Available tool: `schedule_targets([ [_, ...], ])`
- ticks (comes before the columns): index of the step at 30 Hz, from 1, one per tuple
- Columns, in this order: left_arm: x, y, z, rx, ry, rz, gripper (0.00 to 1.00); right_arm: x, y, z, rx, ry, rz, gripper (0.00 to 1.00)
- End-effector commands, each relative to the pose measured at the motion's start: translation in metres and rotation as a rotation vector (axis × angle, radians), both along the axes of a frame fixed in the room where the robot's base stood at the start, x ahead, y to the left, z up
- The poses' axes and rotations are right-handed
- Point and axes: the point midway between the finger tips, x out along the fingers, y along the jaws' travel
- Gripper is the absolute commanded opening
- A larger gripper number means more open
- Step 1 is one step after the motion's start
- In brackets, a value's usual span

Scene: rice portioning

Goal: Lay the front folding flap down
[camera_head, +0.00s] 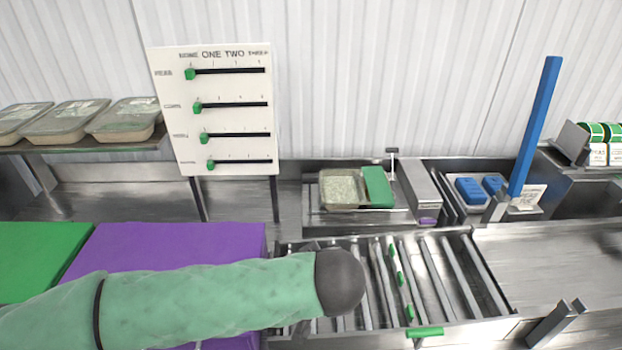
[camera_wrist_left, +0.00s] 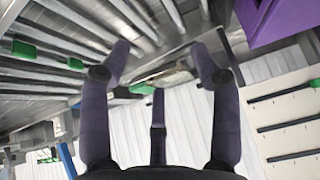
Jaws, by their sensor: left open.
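A green panel (camera_head: 378,187) stands beside the right side of a filled tray (camera_head: 343,190) on a metal station behind the rollers; it may be the folding flap, but I cannot tell for certain. A small green piece also shows in the left wrist view (camera_wrist_left: 142,88), close to the fingers. My left arm reaches in from the left over the purple surface and rollers. My right gripper is not in view.
A roller bed (camera_head: 440,270) with green marks and a green handle (camera_head: 425,331) lies in front. A slider board (camera_head: 215,110) stands behind left. A blue post (camera_head: 537,125) rises at right near blue blocks (camera_head: 470,190). The right counter (camera_head: 560,255) has free room.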

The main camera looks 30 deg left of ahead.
Motion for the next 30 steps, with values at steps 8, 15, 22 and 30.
schedule_targets([
  [8,0.105,0.036,0.056,-0.01,0.014,0.012,0.63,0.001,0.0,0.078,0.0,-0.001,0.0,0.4],
  [15,0.184,0.098,0.068,-0.004,0.008,0.01,0.63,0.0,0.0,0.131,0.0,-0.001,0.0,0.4],
  [22,0.224,0.152,0.063,0.007,-0.002,0.003,0.63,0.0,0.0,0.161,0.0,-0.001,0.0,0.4],
  [30,0.238,0.169,0.048,0.011,-0.004,0.0,0.63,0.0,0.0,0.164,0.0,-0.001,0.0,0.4],
])
